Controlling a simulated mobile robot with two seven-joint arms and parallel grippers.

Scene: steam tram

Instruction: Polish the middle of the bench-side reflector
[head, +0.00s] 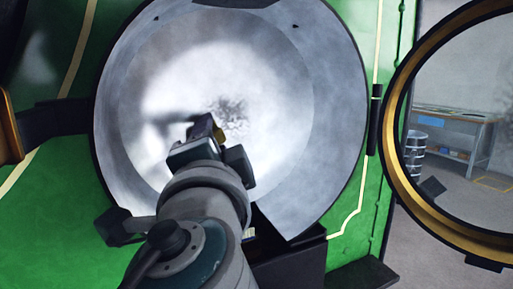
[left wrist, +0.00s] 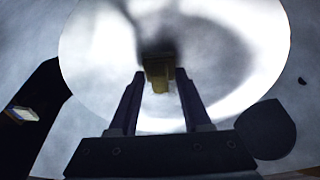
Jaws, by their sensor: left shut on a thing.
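The reflector (head: 150,75) is a large bright dish set in the green tram front. A dark speckled smudge (head: 236,112) marks its middle. A dark shadow surrounds the block there. I cannot tell whether it touches the dish. My right gripper is not in view.
An open glazed door with a brass ring (head: 394,150) hangs at the right of the reflector. Part of another brass ring (head: 9,130) shows at the left edge. A workbench (head: 460,118) and a metal drum (head: 413,144) stand beyond the door glass.

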